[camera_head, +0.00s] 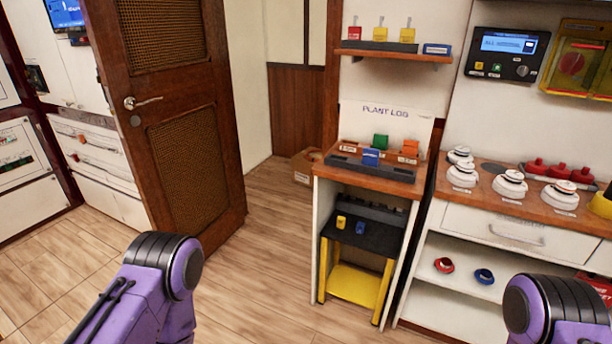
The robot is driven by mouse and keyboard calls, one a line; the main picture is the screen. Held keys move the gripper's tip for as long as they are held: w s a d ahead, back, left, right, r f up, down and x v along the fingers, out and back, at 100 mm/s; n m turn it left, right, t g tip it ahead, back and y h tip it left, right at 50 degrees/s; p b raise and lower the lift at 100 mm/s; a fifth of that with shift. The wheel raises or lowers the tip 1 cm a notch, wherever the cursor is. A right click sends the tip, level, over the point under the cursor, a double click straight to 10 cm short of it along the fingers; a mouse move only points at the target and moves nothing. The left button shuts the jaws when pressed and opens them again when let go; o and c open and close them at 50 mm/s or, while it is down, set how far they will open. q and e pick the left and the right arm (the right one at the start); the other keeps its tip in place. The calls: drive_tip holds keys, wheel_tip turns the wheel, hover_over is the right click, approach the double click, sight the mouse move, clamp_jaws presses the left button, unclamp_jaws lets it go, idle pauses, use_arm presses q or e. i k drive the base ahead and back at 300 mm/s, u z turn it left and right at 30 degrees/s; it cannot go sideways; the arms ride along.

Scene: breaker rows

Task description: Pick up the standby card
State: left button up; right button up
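Small coloured cards or blocks stand on a wooden stand in front of a white "PLANT LOG" board (400,120): a blue one (371,157) in front, a green one (380,141) behind it, and an orange one (410,147) to the right. Small white labels are there, but I cannot read them, so I cannot tell which is the standby card. A dark slotted rack (345,161) runs along the front of this desk. Only purple links of my two arms show at the bottom left and bottom right. Both grippers are out of view.
An open wooden door (180,150) stands at the left. A yellow step stool (352,287) sits under the desk. At the right, a counter (480,195) carries several white detectors. A wall shelf (395,54) holds padlock-like items. The wooden floor (265,260) before the desk is clear.

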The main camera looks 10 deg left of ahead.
sight(370, 156)
drive_tip(key=z, duration=0.85)
drive_tip(key=i, duration=1.1)
drive_tip(key=u, duration=0.5)
drive_tip(key=i, duration=0.8)
drive_tip(key=u, duration=0.8)
drive_tip(key=k, duration=0.5)
drive_tip(key=z, duration=2.85)
drive_tip(key=k, duration=1.6)
